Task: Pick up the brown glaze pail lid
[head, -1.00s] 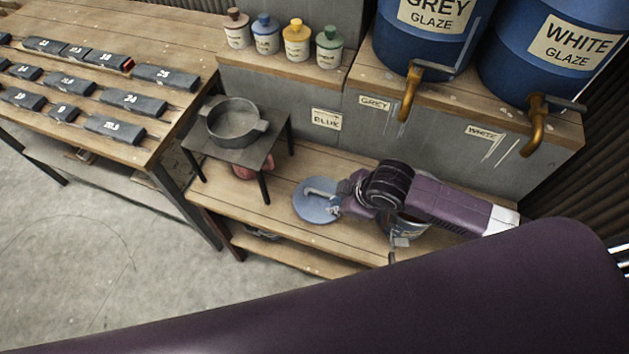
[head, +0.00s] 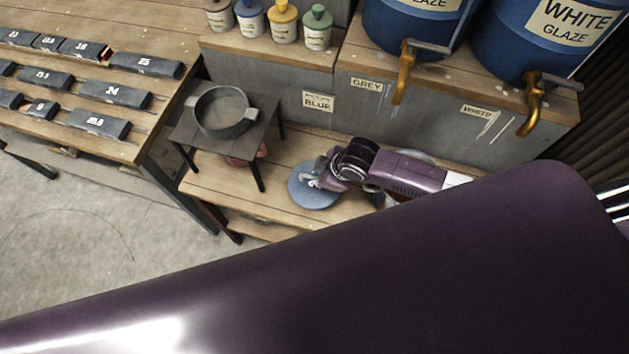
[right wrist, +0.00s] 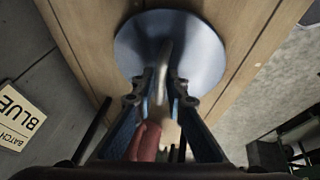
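A round blue-grey lid (head: 312,196) with a raised bar handle is at the lower wooden bench, right of the small black stand; no brown shows on it. My right gripper (head: 318,176) is at its handle. In the right wrist view the lid (right wrist: 190,45) fills the top middle, and the handle runs between the fingertips of my right gripper (right wrist: 166,88), which look closed in on it. I cannot tell whether the lid touches the bench. A pail is mostly hidden behind my right arm. My left gripper is out of view.
A black stand (head: 182,133) holds a grey ring-shaped pan (head: 222,128), with a reddish object below. Small jars (head: 316,28) and blue glaze barrels with brass taps (head: 404,72) stand on the ledge behind. A table (head: 165,60) with numbered dark blocks is left. My purple arm covers the lower right.

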